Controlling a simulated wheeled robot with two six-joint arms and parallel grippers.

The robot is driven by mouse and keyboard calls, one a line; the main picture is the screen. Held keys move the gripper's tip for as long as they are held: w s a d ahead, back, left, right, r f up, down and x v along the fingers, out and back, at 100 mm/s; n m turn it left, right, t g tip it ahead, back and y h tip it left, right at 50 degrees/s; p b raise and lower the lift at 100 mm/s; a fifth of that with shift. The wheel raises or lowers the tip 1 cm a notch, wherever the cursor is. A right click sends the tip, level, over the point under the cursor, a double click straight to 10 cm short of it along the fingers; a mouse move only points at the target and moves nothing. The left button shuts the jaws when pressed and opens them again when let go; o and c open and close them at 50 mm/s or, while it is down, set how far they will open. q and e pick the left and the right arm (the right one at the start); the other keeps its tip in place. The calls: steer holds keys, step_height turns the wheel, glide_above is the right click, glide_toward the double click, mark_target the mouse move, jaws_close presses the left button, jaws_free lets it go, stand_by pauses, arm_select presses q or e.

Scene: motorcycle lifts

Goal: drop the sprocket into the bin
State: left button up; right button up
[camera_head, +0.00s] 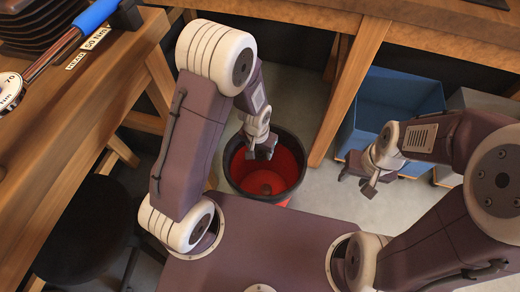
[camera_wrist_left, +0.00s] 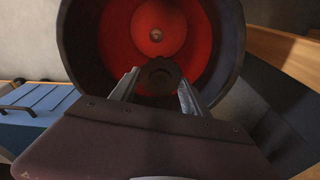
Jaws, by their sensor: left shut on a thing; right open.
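The bin (camera_head: 290,196) is a round bucket, red inside with a dark rim, standing on the floor. It fills the top of the left wrist view (camera_wrist_left: 112,32). My left gripper (camera_head: 262,152) is over the bin's opening, pointing down. In the left wrist view its two fingers are shut on the sprocket (camera_wrist_left: 160,72), a small dark toothed disc seen against the red inside. In the head view the sprocket cannot be made out clearly. My right gripper (camera_head: 362,182) is open and empty, to the right of the bin.
A blue open crate (camera_head: 400,95) stands on the floor at the right, with a grey box (camera_head: 478,103) beside it. Wooden benches run along the left (camera_head: 90,110) and back (camera_head: 300,12). A dark round stool (camera_head: 82,230) is at the lower left.

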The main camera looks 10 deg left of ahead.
mark_target(259, 155)
arm_select(q)
step_height(259, 155, down, 2)
steer(key=shift+f+b, duration=0.2)
steer(key=shift+b, duration=0.4)
steer(key=shift+r, duration=0.15)
arm_select(e)
step_height(259, 155, down, 2)
steer(key=shift+f, duration=0.15)
arm_select(q)
steer(key=o, duration=1.7)
steer(key=r+p, duration=0.2)
steer(key=r, duration=0.1)
steer(key=r+p, duration=0.1)
steer(key=r, duration=0.2)
steer(key=s+r+p, duration=0.1)
steer(key=r+p, duration=0.1)
steer(key=r, duration=0.1)
steer(key=shift+a+p, duration=0.15)
steer(key=shift+p, duration=0.2)
arm_select(e)
step_height(259, 155, up, 5)
steer(key=shift+r, duration=0.2)
